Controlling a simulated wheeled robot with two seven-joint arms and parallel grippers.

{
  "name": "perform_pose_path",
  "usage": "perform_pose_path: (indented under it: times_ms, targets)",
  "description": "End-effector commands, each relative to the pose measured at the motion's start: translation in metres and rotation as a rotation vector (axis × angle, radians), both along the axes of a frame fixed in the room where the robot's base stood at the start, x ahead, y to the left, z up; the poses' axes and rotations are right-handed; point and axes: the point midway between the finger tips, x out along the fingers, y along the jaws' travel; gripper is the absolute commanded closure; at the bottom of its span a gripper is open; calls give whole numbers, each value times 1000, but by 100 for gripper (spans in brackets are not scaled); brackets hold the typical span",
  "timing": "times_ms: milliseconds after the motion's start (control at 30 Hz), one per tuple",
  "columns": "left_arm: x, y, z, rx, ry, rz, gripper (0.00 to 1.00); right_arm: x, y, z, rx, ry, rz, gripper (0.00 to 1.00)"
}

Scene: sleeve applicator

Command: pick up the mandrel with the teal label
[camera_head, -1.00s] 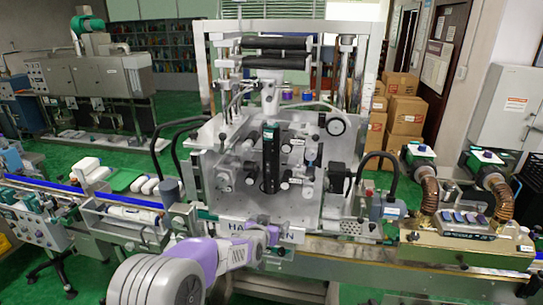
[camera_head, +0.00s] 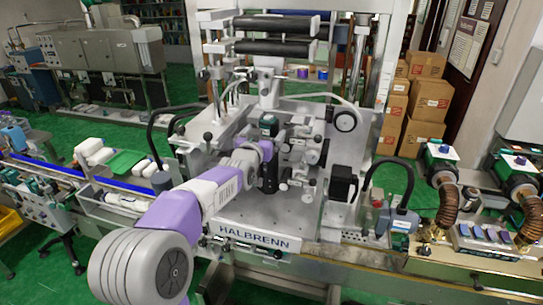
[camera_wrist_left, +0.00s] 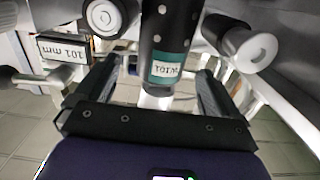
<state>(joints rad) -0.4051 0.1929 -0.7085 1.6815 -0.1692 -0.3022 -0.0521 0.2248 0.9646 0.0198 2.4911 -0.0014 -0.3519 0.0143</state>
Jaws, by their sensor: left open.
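The mandrel with the teal label (camera_wrist_left: 168,68) is a dark cylinder with pale dots in the left wrist view. A pale post shows at its end. In the head view the dark mandrel (camera_head: 268,184) stands upright at the front of the machine, its middle partly hidden by my left gripper (camera_head: 264,150). In the wrist view my left gripper (camera_wrist_left: 156,76) is open, with one dark finger on each side of the mandrel's labelled end. I cannot tell whether either finger touches it. My right gripper is in neither current view.
White-ended rollers (camera_wrist_left: 245,46) flank the mandrel closely. A "101 mm" plate (camera_wrist_left: 62,49) is at left in the wrist view. The machine's base plate (camera_head: 262,215) lies below, with a black block (camera_head: 343,183) to the right. A conveyor (camera_head: 110,190) runs left.

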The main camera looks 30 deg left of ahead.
Motion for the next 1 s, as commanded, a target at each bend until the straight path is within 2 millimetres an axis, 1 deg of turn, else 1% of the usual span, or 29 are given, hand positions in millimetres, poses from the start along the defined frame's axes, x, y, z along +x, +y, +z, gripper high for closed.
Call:
perform_pose_path:
  times_ms: [167, 300, 400, 533, 767, 867, 1000]
  targets:
    - [14, 4, 1, 4, 3, 2, 4, 0, 0, 6, 0, 0, 0, 0]
    - [33, 9, 3, 3, 4, 2, 4, 0, 0, 17, 0, 0, 0, 0]
    - [45, 11, 3, 2, 1, 1, 4, 0, 0, 21, 0, -1, 0, 0]
    - [52, 13, 1, 1, 0, 0, 4, 0, 0, 23, 0, -1, 0, 0]
    - [53, 13, 0, -1, 0, -1, 4, 0, 0, 23, 0, -1, 0, 0]
    - [53, 13, 0, -1, 0, -1, 17, 0, 0, 23, 0, -1, 0, 0]
    - [53, 13, 0, -1, 0, -1, 39, 0, 0, 23, 0, -1, 0, 0]
